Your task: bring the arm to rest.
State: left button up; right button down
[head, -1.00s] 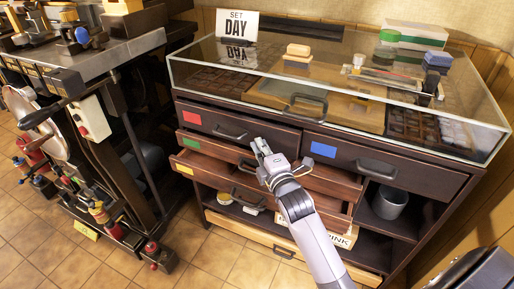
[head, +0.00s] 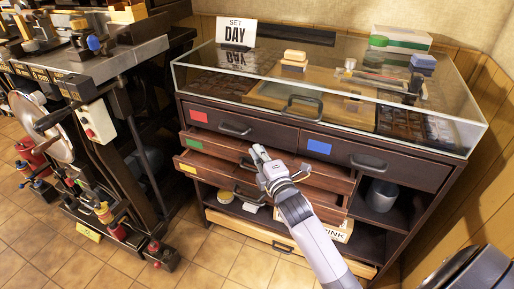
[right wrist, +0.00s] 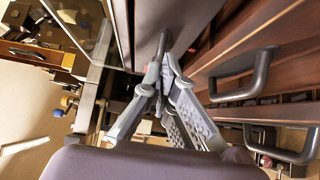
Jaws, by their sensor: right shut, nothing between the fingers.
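My right gripper (head: 262,155) is in front of the dark wooden cabinet (head: 272,131), near its upper drawers. Its fingers are shut with nothing between them, and its fingertips (right wrist: 165,60) also show in the right wrist view. In the head view the arm comes up from the bottom right. The green-tagged drawer (head: 205,146) and the yellow-tagged drawer (head: 200,172) stand partly open, and my right arm hides part of them. The red-tagged drawer (head: 215,119) and the blue-tagged drawer (head: 345,151) look shut. My left gripper is not in view.
A glass case (head: 260,85) tops the cabinet, with a "SET DAY" sign (head: 236,33) behind it. A press bench with a wheel (head: 42,125) stands at the left. A grey cup (head: 381,196) sits in the right cubby. Tiled floor (head: 130,270) is clear at the front left.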

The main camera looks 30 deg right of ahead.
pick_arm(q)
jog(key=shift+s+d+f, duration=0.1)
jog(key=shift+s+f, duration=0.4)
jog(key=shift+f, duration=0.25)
pick_arm(e)
jog(key=s, duration=0.8)
jog(key=shift+a+f, duration=0.15)
jog(key=shift+f, duration=0.05)
